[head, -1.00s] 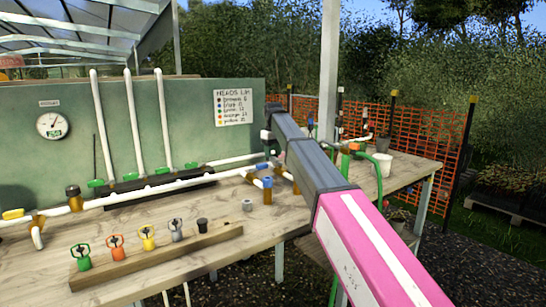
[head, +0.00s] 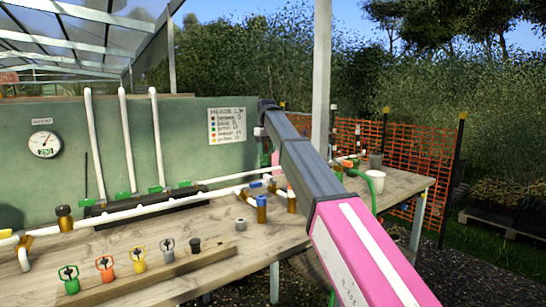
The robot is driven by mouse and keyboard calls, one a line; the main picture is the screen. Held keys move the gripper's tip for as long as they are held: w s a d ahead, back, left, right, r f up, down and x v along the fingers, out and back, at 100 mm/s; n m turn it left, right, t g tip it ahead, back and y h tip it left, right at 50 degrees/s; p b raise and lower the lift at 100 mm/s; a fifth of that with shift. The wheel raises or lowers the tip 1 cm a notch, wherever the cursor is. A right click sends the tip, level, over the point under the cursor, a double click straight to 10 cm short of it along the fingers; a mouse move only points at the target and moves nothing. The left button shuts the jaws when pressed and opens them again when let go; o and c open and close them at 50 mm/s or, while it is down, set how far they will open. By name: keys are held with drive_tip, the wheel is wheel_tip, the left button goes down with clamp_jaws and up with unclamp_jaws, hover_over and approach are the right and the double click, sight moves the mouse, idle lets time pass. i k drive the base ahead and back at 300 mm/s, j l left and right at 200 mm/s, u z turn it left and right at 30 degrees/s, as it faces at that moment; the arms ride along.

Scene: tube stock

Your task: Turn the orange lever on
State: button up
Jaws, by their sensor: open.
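I cannot clearly make out an orange lever. An orange round-framed head (head: 104,268) stands in the wooden strip at the front left, in a row with green, yellow, grey and black ones. My pink and dark grey arm crosses the view from the lower right to the bench's middle. My gripper is hidden behind the arm.
The wooden bench (head: 215,262) carries white pipes (head: 130,205) with brown and blue-capped fittings. A green panel (head: 185,130) with a gauge (head: 44,144) stands behind.

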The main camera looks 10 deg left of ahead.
sight(346, 163)
drive_tip(key=k+l, duration=0.7)
drive_tip(key=k, duration=0.2)
